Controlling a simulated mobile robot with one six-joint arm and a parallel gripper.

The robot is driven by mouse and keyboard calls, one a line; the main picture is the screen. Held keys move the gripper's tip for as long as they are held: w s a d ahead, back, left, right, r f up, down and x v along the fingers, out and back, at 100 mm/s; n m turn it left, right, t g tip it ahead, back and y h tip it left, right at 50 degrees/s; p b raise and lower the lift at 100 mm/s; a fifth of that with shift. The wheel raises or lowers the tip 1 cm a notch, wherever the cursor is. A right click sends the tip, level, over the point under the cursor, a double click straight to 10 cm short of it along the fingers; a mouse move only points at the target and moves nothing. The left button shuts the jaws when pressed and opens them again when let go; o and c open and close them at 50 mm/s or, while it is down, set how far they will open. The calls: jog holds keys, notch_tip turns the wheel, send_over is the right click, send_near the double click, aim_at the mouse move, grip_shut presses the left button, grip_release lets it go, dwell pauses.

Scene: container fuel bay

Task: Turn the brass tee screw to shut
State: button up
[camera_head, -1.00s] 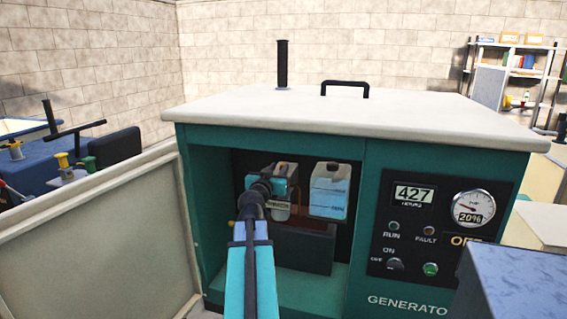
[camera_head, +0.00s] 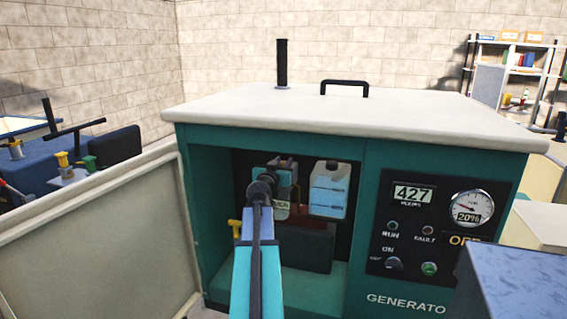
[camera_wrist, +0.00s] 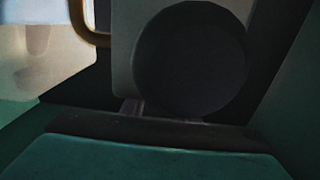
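A small yellow, brass-like tee-shaped piece (camera_head: 235,226) shows in the head view at the lower left inside the open generator bay, just left of my arm. It looks like the tee screw, though it is too small to read its turn. My arm reaches into the bay, to the right of this piece. My gripper's fingers cannot be made out in either view; my wrist and forearm hide that area. The wrist view shows a dark round disc (camera_wrist: 190,60) close up and a curved brass-coloured pipe (camera_wrist: 80,25); no tee handle is recognisable there.
The green generator cabinet (camera_head: 200,215) surrounds the arm, with a pale lid (camera_head: 350,115) above. A translucent bottle (camera_head: 329,190) hangs at the back of the bay. The control panel (camera_head: 430,235) is at right. A pale open door panel (camera_head: 90,235) stands at left.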

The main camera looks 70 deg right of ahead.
grip_shut()
jog(key=shift+d+r, duration=0.1)
jog(key=shift+d, duration=0.1)
jog(key=shift+a+f, duration=0.15)
jog(key=shift+f, duration=0.05)
jog(key=shift+b, duration=0.45)
